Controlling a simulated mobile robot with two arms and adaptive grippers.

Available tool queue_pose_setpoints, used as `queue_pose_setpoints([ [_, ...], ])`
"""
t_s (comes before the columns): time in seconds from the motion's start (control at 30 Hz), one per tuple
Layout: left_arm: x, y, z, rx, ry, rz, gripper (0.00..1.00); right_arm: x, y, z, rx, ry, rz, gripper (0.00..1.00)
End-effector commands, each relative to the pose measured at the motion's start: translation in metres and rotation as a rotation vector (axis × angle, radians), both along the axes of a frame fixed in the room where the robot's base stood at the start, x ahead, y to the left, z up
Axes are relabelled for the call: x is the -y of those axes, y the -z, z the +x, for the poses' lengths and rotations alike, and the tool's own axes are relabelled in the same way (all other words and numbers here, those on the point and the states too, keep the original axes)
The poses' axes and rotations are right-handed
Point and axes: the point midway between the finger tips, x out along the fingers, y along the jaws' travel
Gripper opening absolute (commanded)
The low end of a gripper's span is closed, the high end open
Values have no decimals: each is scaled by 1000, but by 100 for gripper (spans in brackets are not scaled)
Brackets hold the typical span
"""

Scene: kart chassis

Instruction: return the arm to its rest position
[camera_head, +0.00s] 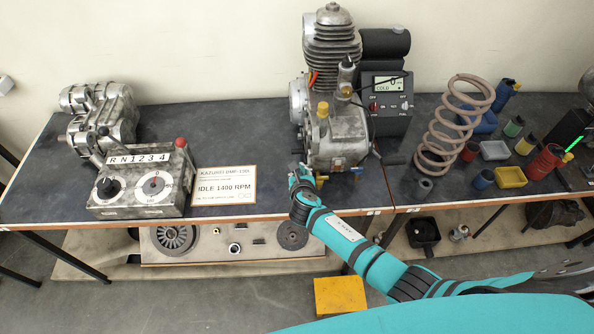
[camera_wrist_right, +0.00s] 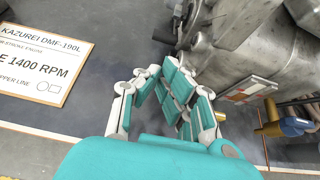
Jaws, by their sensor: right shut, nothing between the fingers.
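My right arm, teal, comes in from the lower right of the head view. Its gripper (camera_head: 300,176) is over the front edge of the workbench, just in front of the base of the grey engine (camera_head: 335,135). In the right wrist view the teal finger pads of the right gripper (camera_wrist_right: 185,95) are shut with nothing between them. The engine's grey casing (camera_wrist_right: 240,45) and a brass-coloured fitting (camera_wrist_right: 285,128) with a blue part show to the right of the fingers. I cannot tell whether the gripper touches the engine. My left gripper is not in view.
Left on the dark workbench (camera_head: 255,125) are a gear-selector box (camera_head: 140,190), a gearbox and an "IDLE 1400 RPM" sign (camera_head: 226,185). A coil spring (camera_head: 450,125) and several coloured cups stand right. A lower shelf holds round parts; a yellow block (camera_head: 340,295) is on the floor.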

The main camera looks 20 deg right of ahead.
Motion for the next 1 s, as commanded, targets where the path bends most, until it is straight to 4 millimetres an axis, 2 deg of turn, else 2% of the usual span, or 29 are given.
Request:
queue_pose_setpoints([
  [0.1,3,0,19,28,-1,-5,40,0,1,0,-1,0,0,0],
  [0.23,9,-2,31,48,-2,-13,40,0,1,0,-1,-1,-1,0],
  [0.47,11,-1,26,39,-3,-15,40,0,1,-1,-1,4,5,0],
  [0.57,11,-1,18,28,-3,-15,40,1,1,-11,-2,65,87,0],
  [0.67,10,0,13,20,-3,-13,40,7,1,-40,-6,245,309,0],
  [0.77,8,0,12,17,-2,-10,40,18,-2,-87,-13,536,637,0],
  [0.9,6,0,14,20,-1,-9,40,33,-15,-163,-14,1014,1094,0],
  [1.0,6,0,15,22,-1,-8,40,38,-28,-206,-6,1293,1318,0],
])
